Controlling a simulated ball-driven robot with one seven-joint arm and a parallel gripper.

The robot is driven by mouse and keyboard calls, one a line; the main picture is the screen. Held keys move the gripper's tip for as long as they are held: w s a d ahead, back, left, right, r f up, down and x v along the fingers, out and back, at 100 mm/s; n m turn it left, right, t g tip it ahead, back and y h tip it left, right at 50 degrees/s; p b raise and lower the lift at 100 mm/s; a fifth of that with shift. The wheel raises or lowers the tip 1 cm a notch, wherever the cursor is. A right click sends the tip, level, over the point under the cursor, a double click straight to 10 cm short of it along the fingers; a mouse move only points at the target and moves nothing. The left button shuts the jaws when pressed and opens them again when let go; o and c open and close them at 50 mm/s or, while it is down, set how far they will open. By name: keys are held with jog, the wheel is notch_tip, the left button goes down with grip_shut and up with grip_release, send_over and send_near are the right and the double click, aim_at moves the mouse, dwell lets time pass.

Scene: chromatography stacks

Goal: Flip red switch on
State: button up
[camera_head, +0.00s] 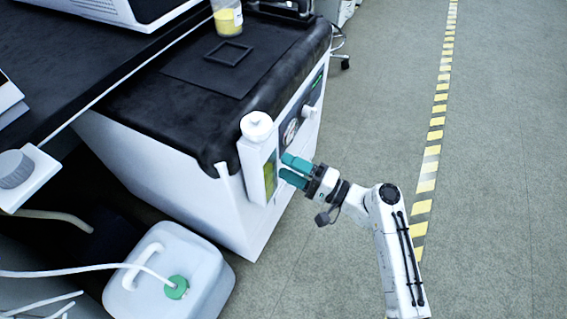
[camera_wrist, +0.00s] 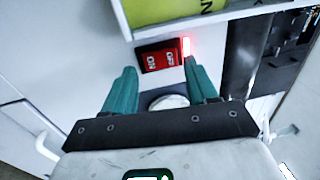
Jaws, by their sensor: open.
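The red switch (camera_wrist: 160,58) is a small rocker with white ON and OFF lettering on a white panel, shown in the wrist view. A red light (camera_wrist: 187,46) glows beside its OFF end. My gripper (camera_wrist: 160,68) has two teal fingers, spread apart and empty, one toward each side of the switch. I cannot tell whether a finger touches the panel. In the head view my gripper (camera_head: 286,166) is at the front of the white machine (camera_head: 170,170), and the switch is hidden there.
A yellow-green strip (camera_wrist: 165,10) in a white frame sits above the switch. A round pale knob (camera_wrist: 168,101) shows between the fingers. A white jug (camera_head: 190,270) with a green cap stands on the floor at left. Open floor (camera_head: 500,180) lies to the right.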

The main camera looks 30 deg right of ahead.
jog(key=p+v, duration=0.1)
jog(key=v, duration=0.7)
jog(key=shift+s, duration=0.25)
jog(key=shift+d, duration=0.1)
jog(key=s+a+f+n+g+h, duration=0.2)
jog(key=s+a+f+n+g, duration=0.5)
jog(key=s+f+g, duration=0.25)
jog(key=s+d+r+n+g+h, duration=0.3)
jog(key=s+d+g+h, duration=0.2)
jog(key=s+d+h, duration=0.5)
notch_tip(320, 180, up, 31)
jog(key=s+a+p, duration=0.1)
jog(key=p, duration=3)
jog(key=shift+s+a+r, duration=0.2)
jog(key=shift+a, duration=0.05)
